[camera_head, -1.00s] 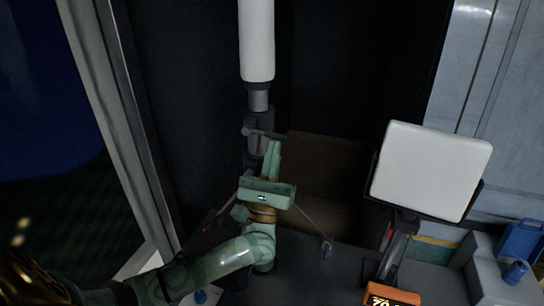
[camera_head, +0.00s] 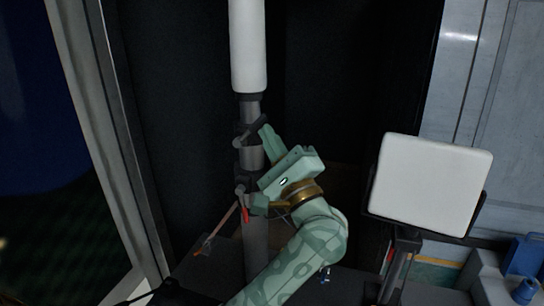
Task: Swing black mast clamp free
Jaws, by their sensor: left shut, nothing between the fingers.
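The black mast clamp (camera_head: 245,133) sits around the grey mast (camera_head: 251,110), just under a white cylinder (camera_head: 249,45). A short lever shows on the clamp, its near end at the left of the mast; its far end is partly behind my fingers. My left gripper (camera_head: 268,136) is shut and empty. Its fingers point up and lie at the right side of the mast beside the clamp; I cannot tell whether they touch it. A second dark fitting with a red part (camera_head: 244,213) sits lower on the mast, partly hidden by my gripper. My right gripper is not in view.
A white square panel (camera_head: 430,183) stands on a post at the right. A grey case with a blue bottle (camera_head: 524,290) is at the lower right. A pale door frame (camera_head: 85,130) runs down the left. The dark space behind the mast looks clear.

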